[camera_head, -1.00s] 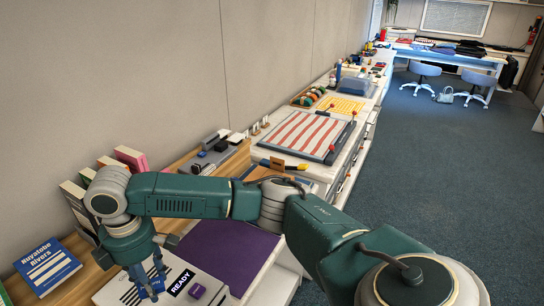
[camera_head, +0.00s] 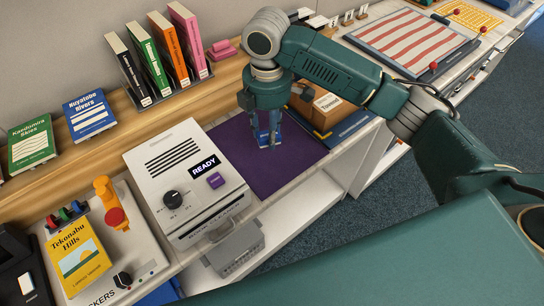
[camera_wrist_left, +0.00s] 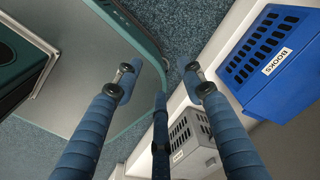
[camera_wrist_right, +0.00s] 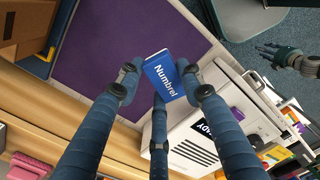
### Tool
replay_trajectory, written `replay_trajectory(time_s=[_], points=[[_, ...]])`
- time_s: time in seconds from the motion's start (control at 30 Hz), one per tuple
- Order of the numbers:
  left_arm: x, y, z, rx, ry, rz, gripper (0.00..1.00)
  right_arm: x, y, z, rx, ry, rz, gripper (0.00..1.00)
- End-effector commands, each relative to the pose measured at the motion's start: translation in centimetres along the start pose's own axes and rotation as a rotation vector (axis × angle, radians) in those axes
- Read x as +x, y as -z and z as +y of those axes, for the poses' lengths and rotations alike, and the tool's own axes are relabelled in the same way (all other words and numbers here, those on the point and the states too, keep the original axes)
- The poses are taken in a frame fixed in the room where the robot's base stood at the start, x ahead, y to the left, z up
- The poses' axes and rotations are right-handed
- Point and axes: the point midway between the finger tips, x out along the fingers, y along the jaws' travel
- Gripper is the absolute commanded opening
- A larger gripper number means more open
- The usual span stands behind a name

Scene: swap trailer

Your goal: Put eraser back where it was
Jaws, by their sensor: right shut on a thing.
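My right gripper (camera_head: 268,138) points down over the purple mat (camera_head: 300,150), to the right of the white READY machine. It is shut on a small blue block (camera_wrist_right: 164,76) with white lettering starting "Numbr", which looks book-like. In the head view the block is partly hidden by the fingers, and I cannot tell whether it touches the mat. My left gripper (camera_wrist_left: 160,72) is open and empty, low beside the counter. No object is clearly readable as an eraser. A small pink object (camera_head: 222,48) lies on the wooden ledge by the upright books, and I cannot tell what it is.
The READY machine (camera_head: 180,165) stands left of the mat. A wooden box (camera_head: 318,108) sits just right of it. Upright books (camera_head: 163,52) line the ledge, with blue (camera_head: 90,113) and green (camera_head: 30,143) books farther left. A blue BOOKS crate (camera_wrist_left: 272,55) is below.

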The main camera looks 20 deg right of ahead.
Motion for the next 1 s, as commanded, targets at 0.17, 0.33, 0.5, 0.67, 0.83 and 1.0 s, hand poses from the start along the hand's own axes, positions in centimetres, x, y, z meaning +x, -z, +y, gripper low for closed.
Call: replay_trajectory(time_s=[0.17,0.33,0.5,0.67,0.83,1.0], points=[[-0.9,0.0,-0.1,0.001,0.001,-0.001,0.40,4.6,-0.1,-0.1,0.002,0.005,-0.002,0.16],[-1.2,0.4,0.3,0.000,-0.004,0.005,0.40,7.4,0.0,0.0,0.000,0.002,0.000,0.16],[-1.4,1.1,0.9,0.001,-0.011,0.014,0.40,8.8,-0.1,0.0,0.002,0.001,-0.001,0.16],[-1.8,1.3,0.9,0.002,-0.011,0.017,0.40,11.3,-0.1,0.0,0.002,0.002,-0.002,0.16],[-1.8,1.3,0.9,0.002,-0.011,0.017,0.40,12.4,-0.1,0.1,0.001,-0.001,-0.001,0.16],[-1.8,1.2,0.8,0.002,-0.010,0.016,0.40,12.4,-0.1,0.1,0.001,-0.001,-0.001,0.16]])
